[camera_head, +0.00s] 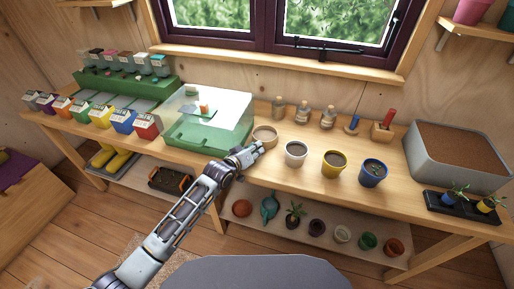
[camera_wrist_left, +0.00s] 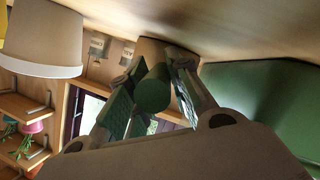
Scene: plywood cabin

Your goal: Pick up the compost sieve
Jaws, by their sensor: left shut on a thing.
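The compost sieve (camera_head: 265,134) is a small round tan thing on the bench, between the clear-lidded green propagator and the white pot. My left gripper (camera_head: 254,151) reaches it from the front. In the left wrist view, a green cylinder that looks like the sieve's handle (camera_wrist_left: 153,92) lies between the two fingers, which are shut on it. The tan rim (camera_wrist_left: 158,50) shows behind it, close to the bench top. I cannot tell whether the rim touches the bench. My right gripper is not in view.
The propagator (camera_head: 209,138) stands close on the left. A white pot (camera_head: 295,154), a yellow pot (camera_head: 334,165) and a blue pot (camera_head: 373,173) stand to the right. Small bottles (camera_head: 303,113) stand behind. A grey soil tray (camera_head: 421,153) fills the right end.

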